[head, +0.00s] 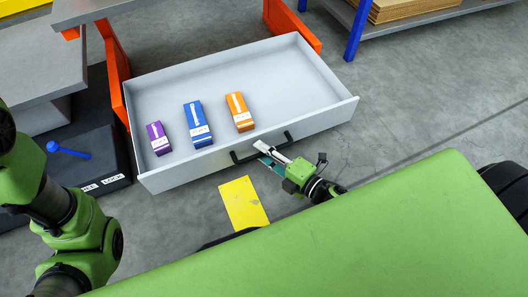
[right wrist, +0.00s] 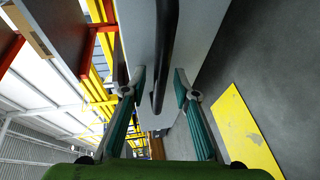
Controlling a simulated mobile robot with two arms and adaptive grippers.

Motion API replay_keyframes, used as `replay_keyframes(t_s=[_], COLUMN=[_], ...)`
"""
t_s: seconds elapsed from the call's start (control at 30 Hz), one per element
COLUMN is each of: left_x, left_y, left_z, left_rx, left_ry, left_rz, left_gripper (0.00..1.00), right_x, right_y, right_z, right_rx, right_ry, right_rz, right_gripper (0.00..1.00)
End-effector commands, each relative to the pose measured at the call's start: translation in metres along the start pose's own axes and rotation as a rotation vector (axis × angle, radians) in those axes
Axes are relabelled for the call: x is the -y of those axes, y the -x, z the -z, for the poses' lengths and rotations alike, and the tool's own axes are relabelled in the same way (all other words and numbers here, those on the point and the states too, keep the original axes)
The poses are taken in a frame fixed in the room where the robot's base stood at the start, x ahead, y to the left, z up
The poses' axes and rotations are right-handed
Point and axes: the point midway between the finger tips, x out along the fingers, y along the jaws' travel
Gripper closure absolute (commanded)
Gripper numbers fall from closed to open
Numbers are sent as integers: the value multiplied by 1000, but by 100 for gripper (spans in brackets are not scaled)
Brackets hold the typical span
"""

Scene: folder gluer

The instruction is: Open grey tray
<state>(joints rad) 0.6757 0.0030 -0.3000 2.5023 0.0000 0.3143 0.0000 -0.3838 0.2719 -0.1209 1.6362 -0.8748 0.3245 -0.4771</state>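The grey tray (head: 225,82) is a wide, shallow drawer, pulled out between orange side frames. A black bar handle (head: 246,155) is on its front face. My right gripper (head: 264,150) is at the handle, near its middle. In the right wrist view the handle (right wrist: 166,45) runs between the spread fingers of the right gripper (right wrist: 159,82). There are gaps on both sides, so the fingers do not close on it. My left gripper is outside the views; only parts of my left arm show at the left.
A purple box (head: 157,138), a blue box (head: 197,124) and an orange box (head: 239,111) lie inside the tray. A yellow sheet (head: 243,203) lies on the floor before it. A dark platform with a blue lever (head: 68,150) is at left. Floor to the right is clear.

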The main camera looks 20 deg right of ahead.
Motion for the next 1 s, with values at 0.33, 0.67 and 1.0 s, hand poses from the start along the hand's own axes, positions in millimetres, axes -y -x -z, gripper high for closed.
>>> replay_keyframes(t_s=[0.33, 0.67, 1.0], left_x=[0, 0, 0], left_y=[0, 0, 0], left_z=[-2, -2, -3], left_rx=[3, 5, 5], left_ry=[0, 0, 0], left_rz=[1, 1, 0], left_gripper=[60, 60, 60], right_x=[2, 1, 0], right_y=[41, 105, 121], right_z=[0, 0, 0], right_rx=[1, 0, 0], right_ry=[-2, -2, 0], right_rz=[4, 2, 0], right_gripper=[72, 72, 72])
